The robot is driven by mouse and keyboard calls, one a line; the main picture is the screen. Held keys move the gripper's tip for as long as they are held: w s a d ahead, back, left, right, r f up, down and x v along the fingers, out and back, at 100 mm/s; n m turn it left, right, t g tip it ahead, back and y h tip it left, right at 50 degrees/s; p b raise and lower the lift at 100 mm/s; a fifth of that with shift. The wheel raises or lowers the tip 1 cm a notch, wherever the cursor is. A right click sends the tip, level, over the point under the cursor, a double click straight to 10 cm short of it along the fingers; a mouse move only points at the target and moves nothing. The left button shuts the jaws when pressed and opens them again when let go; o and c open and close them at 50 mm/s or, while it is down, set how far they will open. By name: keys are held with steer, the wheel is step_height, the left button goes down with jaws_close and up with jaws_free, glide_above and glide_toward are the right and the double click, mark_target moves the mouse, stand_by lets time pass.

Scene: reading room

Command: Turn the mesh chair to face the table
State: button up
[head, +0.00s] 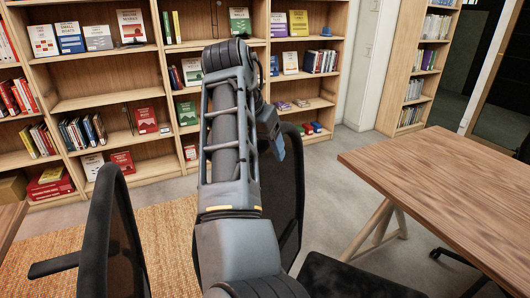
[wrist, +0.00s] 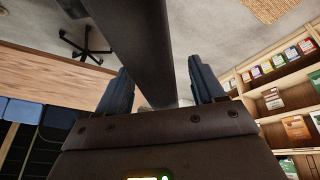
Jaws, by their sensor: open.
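A black mesh chair stands beside the table, its back (head: 291,200) partly behind my arm and its dark seat (head: 345,281) at the bottom of the head view. The wooden table (head: 455,185) is at the right. My gripper (head: 279,150) is at the top of this chair's back. In the wrist view my gripper (wrist: 162,86) is open, with one finger on each side of a dark bar (wrist: 135,35) that looks like the chair back's frame. I cannot tell whether the fingers touch it. The table (wrist: 45,75) also shows at the left of the wrist view.
A second black mesh chair (head: 118,240) stands at the left, with an armrest sticking out. Bookshelves (head: 105,102) line the back wall. Bare carpet (head: 335,165) lies between shelves and table. A woven rug (head: 165,240) is on the floor at the left.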

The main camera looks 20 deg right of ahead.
steer(key=shift+x, duration=0.9)
steer(key=shift+c, duration=0.3)
jaws_close()
